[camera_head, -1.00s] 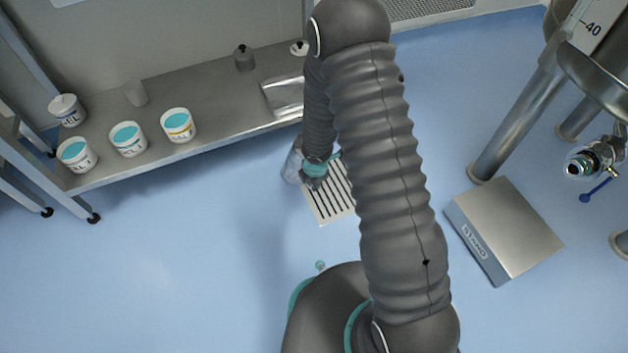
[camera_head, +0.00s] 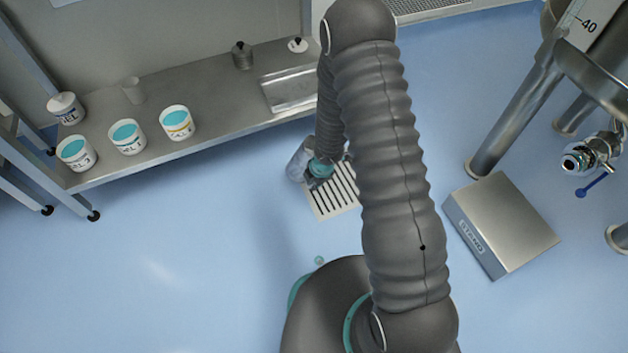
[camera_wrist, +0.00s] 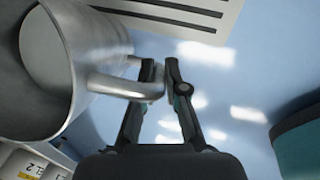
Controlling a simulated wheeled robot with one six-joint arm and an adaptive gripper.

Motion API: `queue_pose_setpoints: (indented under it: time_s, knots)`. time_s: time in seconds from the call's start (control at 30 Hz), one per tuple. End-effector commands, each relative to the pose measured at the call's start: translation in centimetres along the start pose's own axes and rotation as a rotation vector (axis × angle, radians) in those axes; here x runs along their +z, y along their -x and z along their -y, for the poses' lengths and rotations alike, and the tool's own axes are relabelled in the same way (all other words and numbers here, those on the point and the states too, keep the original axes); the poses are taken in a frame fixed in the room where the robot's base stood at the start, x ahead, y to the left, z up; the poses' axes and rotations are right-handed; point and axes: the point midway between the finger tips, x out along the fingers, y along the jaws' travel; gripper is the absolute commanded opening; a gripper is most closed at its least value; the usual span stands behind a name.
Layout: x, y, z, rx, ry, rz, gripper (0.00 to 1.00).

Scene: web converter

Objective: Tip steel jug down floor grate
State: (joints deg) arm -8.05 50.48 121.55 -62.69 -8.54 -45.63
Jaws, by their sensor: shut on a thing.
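The steel jug (camera_wrist: 95,50) fills the upper left of the wrist view, with its open mouth toward the camera. My gripper (camera_wrist: 160,75) is shut on the jug's handle (camera_wrist: 115,85). In the head view the jug (camera_head: 299,160) is held beside the left edge of the floor grate (camera_head: 331,194), looking tilted; my gripper (camera_head: 318,172) is partly hidden by my arm. The slotted pale grate also shows at the top of the wrist view (camera_wrist: 190,12). What is in the jug cannot be made out, and no stream shows.
A steel bench (camera_head: 225,115) at the left bears several white tubs with teal contents (camera_head: 125,136), a cup, a weight (camera_head: 242,56) and a tray (camera_head: 290,92). A steel stand box (camera_head: 500,225) and tank legs (camera_head: 520,105) are on the right. The blue floor at left is clear.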

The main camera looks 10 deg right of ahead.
Motion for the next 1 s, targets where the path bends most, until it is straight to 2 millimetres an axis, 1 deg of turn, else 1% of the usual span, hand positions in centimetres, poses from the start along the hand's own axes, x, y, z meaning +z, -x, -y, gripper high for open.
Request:
queue_pose_setpoints:
  time_s: [0.67, 1.0]
  knots:
    - [0.4, -1.4, 0.5, 0.04, -0.022, -0.087, 0.0]
    - [0.3, -2.3, 0.6, 0.067, -0.034, -0.143, 0.0]
